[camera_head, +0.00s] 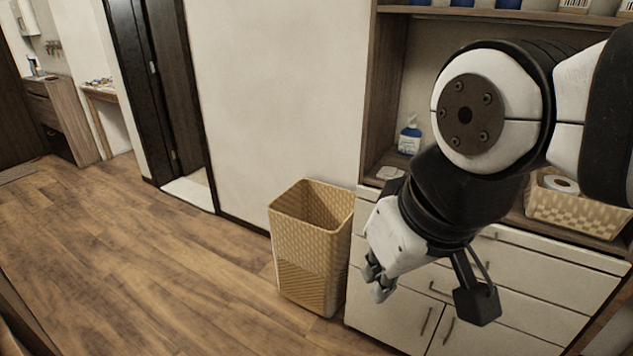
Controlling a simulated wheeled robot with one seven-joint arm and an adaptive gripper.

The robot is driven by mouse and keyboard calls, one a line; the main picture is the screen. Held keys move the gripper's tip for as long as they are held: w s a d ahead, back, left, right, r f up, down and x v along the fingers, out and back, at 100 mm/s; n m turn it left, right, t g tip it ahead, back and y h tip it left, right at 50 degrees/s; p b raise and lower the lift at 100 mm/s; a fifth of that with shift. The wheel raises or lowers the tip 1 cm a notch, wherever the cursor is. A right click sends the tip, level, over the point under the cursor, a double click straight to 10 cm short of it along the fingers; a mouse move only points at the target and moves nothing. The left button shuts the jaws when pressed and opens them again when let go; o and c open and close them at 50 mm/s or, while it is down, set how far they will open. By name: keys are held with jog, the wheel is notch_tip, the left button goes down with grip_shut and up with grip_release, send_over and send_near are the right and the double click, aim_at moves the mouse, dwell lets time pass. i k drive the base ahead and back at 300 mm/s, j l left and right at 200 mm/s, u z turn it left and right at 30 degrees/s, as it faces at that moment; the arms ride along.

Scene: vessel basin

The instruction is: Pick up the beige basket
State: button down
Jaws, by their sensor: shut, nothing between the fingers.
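The beige basket (311,250) stands upright on the wooden floor, left of the white cabinet and in front of the white wall. It is tall and woven, with a wide open top that looks empty as far as I can see inside. My gripper (376,285) points downward to the right of the basket, in front of the cabinet. Its fingers are shut with nothing between them.
The white cabinet (387,318) with drawers stands right of the basket. Its shelf holds a blue and white bottle (410,136) and a second, low woven basket (592,208) with a paper roll (561,184). The wooden floor (130,250) to the left is clear. A dark doorway is behind.

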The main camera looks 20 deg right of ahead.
aim_at(582, 215)
jog(key=z, duration=1.75)
jog(key=i, duration=0.8)
